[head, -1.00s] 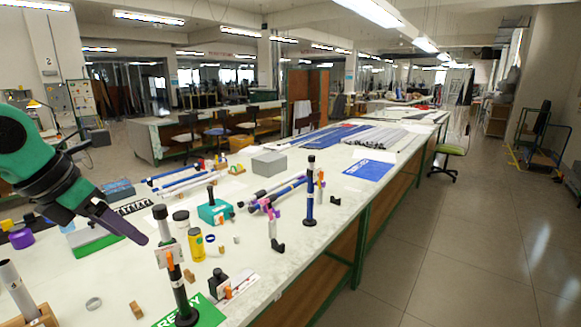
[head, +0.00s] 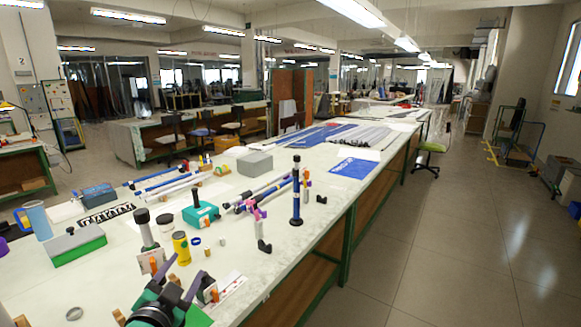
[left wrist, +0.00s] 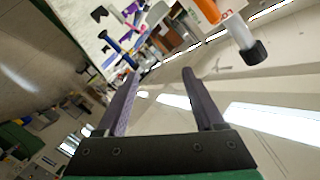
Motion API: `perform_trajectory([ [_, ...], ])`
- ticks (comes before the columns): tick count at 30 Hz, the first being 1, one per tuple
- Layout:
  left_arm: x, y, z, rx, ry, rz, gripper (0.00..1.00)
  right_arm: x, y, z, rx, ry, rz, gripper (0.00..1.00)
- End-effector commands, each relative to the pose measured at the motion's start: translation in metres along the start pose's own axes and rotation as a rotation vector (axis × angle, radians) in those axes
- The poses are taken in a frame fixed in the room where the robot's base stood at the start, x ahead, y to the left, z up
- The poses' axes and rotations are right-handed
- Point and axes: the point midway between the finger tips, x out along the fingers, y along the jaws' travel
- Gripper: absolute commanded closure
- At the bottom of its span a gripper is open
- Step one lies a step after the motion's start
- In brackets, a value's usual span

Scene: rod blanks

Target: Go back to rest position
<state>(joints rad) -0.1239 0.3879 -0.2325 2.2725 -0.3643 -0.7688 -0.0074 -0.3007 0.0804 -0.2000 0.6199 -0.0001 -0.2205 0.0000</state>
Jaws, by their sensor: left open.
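My left gripper (head: 187,270) is low in the head view, near the front edge of the table (head: 110,262). Its two dark fingers are apart with nothing between them. In the left wrist view the fingers of this gripper (left wrist: 160,76) also stand apart and empty. They point toward the tabletop items, which look small and tilted there. A green sheet (head: 199,317) shows partly behind the gripper in the head view. My right gripper is in neither view.
Near the gripper stand a yellow can (head: 181,248), a teal box (head: 201,215) and a dark-blue post (head: 296,195). A green block (head: 78,246) lies left. A blue sheet (head: 354,168) and long rods lie farther back. Open floor (head: 450,250) lies right.

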Motion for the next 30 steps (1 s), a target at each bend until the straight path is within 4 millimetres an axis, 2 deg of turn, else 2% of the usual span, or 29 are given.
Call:
perform_trajectory([
  [1, -0.010, 0.019, 0.037, -0.078, -0.132, 0.055, 0.30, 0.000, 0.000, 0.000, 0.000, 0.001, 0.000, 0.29],
  [3, -0.029, 0.044, 0.082, -0.166, -0.306, 0.130, 0.30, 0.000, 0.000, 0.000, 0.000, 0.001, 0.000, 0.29],
  [6, -0.061, 0.076, 0.128, -0.258, -0.506, 0.224, 0.30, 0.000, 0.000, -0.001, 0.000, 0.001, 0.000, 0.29],
  [9, -0.094, 0.102, 0.160, -0.325, -0.670, 0.306, 0.30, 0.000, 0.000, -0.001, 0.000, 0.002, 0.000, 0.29],
  [12, -0.128, 0.125, 0.183, -0.380, -0.812, 0.384, 0.30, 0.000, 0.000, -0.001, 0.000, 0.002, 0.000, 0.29],
  [17, -0.185, 0.155, 0.208, -0.450, -1.017, 0.502, 0.30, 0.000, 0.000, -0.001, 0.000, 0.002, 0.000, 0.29],
  [24, -0.160, 0.214, 0.278, -0.434, -1.055, 0.520, 0.30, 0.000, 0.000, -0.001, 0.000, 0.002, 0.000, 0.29],
  [26, -0.157, 0.231, 0.299, -0.431, -1.065, 0.526, 0.30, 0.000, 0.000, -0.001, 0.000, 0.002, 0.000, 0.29],
  [30, -0.162, 0.276, 0.357, -0.420, -1.094, 0.542, 0.30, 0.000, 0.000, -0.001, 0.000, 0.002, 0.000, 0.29],
])
